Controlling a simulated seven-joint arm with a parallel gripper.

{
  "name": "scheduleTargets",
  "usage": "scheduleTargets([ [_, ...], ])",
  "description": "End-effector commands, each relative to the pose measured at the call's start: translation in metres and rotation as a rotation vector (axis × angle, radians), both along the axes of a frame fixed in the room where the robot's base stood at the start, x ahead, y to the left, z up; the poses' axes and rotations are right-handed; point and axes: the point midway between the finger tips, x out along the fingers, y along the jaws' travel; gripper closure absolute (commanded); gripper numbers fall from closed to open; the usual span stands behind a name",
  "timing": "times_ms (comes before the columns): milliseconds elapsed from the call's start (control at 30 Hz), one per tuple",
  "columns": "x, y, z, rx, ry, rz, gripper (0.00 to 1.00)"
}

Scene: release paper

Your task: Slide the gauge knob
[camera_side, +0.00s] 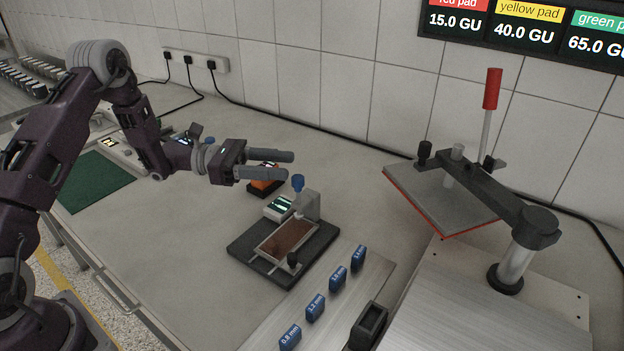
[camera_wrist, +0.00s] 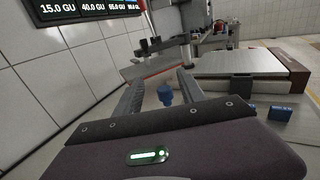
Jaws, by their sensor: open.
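A blue knob (camera_side: 298,183) tops a small grey post on a dark base plate (camera_side: 240,248) that carries a framed brown panel (camera_side: 290,238). A black block (camera_side: 368,325) sits beside a row of blue tags marked in mm. I cannot tell which is the gauge knob. My gripper (camera_side: 288,164) is open and empty, held level above and behind the blue knob. In the wrist view, the blue knob (camera_wrist: 165,95) shows between my fingers (camera_wrist: 160,84), apart from them.
A lit display (camera_side: 279,207) and an orange device (camera_side: 264,180) stand close by. A press with a red handle (camera_side: 491,90) and grey plate (camera_side: 440,197) is at right. Blue tags (camera_side: 315,307) line the front strip. A green mat (camera_side: 95,181) lies left. The left-middle bench is clear.

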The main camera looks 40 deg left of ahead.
Motion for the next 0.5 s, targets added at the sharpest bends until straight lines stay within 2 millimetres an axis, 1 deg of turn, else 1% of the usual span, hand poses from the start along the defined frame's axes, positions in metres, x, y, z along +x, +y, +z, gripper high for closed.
scheduleTargets([
  [33, 0.000, -0.001, -0.015, -0.001, 0.003, -0.002, 0.53],
  [100, 0.000, -0.002, -0.027, 0.001, 0.000, -0.003, 0.53],
  [133, 0.001, -0.003, -0.029, 0.002, -0.002, -0.004, 0.53],
  [200, 0.005, -0.011, -0.031, 0.003, -0.003, -0.005, 0.53],
  [400, 0.022, -0.047, -0.030, 0.005, -0.004, -0.007, 0.53],
  [500, 0.028, -0.059, -0.030, 0.004, -0.004, -0.006, 0.53],
])
